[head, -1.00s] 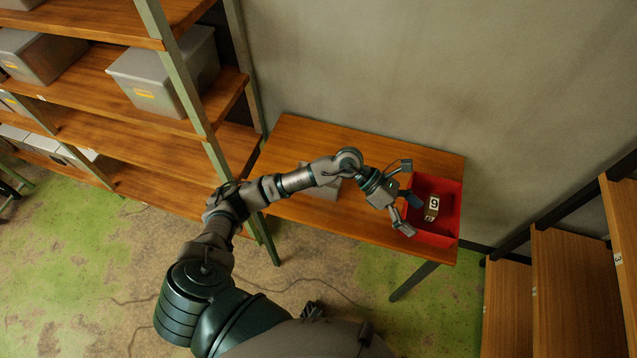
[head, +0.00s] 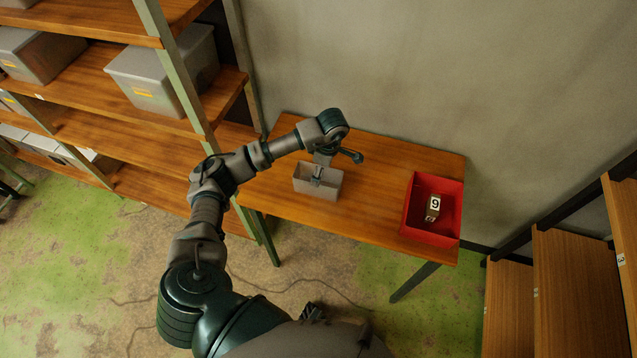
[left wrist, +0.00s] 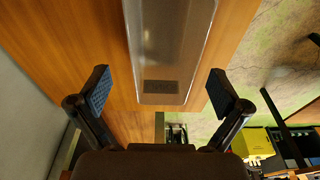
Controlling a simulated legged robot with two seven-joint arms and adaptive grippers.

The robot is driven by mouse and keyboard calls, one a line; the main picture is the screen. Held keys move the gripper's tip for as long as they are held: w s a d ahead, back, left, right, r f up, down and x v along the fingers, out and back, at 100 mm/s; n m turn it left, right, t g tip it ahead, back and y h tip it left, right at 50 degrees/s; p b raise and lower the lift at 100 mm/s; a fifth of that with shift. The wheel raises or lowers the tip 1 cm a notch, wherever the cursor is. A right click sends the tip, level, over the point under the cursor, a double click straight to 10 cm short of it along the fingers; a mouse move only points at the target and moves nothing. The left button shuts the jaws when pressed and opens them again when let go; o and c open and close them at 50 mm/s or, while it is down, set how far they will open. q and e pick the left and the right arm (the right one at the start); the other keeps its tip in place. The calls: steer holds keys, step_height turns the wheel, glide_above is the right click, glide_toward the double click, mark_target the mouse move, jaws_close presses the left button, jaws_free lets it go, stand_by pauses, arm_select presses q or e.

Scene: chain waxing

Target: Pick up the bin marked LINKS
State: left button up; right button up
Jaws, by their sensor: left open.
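A small grey open bin (head: 318,187) stands on the wooden table, left of the red bin. I cannot read any marking on it, so I cannot tell whether it says LINKS. My left gripper (head: 326,163) is open and empty over the bin's back side and partly hides it. In the left wrist view a see-through bin (left wrist: 165,45) lies ahead between the two spread fingers of the gripper (left wrist: 160,92), with a dark patch inside. The fingers look apart from its walls. My right gripper is not in view.
Shelves with grey bins (head: 165,70) rise at the left. The table between the bins is clear.

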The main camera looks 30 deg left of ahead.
arm_select(q)
steer(key=f, duration=0.5)
steer(key=a+f, duration=0.1)
steer(key=f, duration=0.1)
steer(key=shift+s+f, duration=0.15)
steer(key=shift+s, duration=0.15)
steer(key=shift+s+d, duration=0.1)
steer(key=c, duration=1)
steer(key=shift+c, duration=0.2)
